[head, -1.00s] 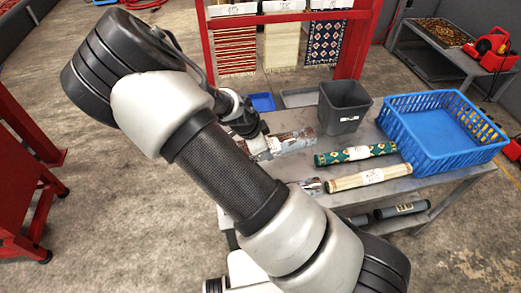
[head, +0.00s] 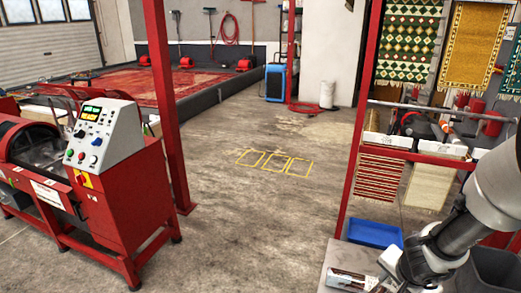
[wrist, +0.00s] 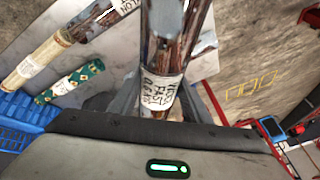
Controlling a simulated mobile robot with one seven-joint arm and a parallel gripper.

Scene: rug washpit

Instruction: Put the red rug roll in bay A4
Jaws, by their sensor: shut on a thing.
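My gripper (wrist: 160,104) is shut on a wrapped rug roll (wrist: 178,35), which runs up out of the wrist view. The roll is dark reddish-brown under a shiny pale wrap and bears a white handwritten label. I cannot tell for sure that it is the red rug roll. In the head view my gripper (head: 393,268) is at the lower right, beside the grey table (head: 342,258), partly cut off by the frame. A dark reddish roll end with a white patch (head: 352,280) shows left of it. I cannot read any bay marked A4.
A cream roll (wrist: 32,62), another wrapped roll (wrist: 105,14) and a green patterned roll (wrist: 70,82) lie on the table near a blue basket (wrist: 18,125). A red rug rack (head: 352,170) and blue tray (head: 374,233) stand close by. Yellow floor outlines (head: 275,163) lie in open floor.

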